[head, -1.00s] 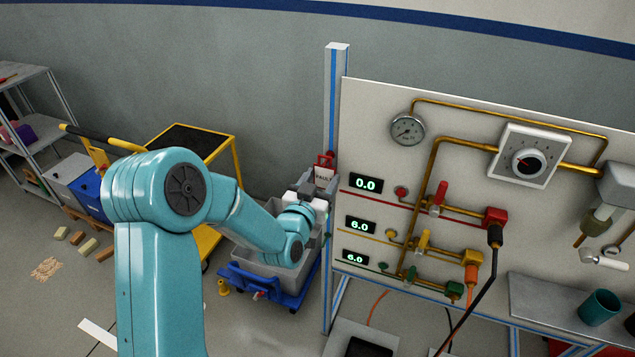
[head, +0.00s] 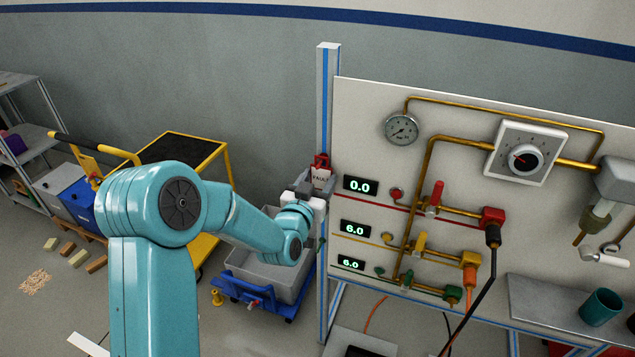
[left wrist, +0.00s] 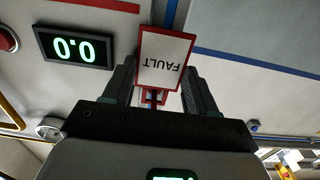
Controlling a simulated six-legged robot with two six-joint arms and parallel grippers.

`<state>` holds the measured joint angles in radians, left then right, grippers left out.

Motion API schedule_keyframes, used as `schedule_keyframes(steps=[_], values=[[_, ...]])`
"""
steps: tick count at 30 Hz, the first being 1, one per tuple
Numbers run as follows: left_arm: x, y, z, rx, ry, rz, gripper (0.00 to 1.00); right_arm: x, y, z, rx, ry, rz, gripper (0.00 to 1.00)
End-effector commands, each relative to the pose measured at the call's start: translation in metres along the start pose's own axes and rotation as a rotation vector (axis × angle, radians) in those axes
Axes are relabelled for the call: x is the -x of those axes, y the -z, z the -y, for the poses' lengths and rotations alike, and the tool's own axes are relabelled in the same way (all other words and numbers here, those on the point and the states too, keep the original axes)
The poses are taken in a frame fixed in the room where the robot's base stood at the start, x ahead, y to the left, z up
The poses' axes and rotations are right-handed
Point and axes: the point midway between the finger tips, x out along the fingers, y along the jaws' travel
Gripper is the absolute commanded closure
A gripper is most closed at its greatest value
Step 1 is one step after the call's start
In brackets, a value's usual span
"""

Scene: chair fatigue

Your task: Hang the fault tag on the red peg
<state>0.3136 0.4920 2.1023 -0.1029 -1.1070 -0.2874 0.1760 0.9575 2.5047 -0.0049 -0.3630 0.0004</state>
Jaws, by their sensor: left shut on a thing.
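The fault tag (head: 320,178) is a white plate with a red border and the word FAULT. My left gripper (head: 311,188) is shut on it and holds it in front of the grey post at the panel's left edge. In the left wrist view the tag (left wrist: 163,60) appears upside down between the two fingers (left wrist: 155,92), with a small red part at its lower edge. In the head view a red piece shows just above the tag. I cannot make out a separate red peg. My right gripper is not in view.
The grey post (head: 327,110) with a blue stripe stands beside the white panel (head: 365,110), which carries displays, valves, a gauge and pipes. A grey bin on a blue dolly (head: 260,293) stands below my left forearm. A yellow cart (head: 215,175) is to the left.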

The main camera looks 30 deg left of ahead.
Motion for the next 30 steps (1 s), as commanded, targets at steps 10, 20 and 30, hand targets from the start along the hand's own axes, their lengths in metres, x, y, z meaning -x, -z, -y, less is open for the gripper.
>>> schedule_keyframes(steps=[10,20,30], values=[[0.0,0.0,0.0,0.0,0.0,0.0,0.36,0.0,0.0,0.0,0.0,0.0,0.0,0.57],[0.0,0.0,0.0,0.0,0.0,0.0,0.13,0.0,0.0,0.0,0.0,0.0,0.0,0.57],[0.051,-0.004,0.0,0.0,0.0,0.0,0.13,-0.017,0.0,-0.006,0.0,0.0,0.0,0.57]])
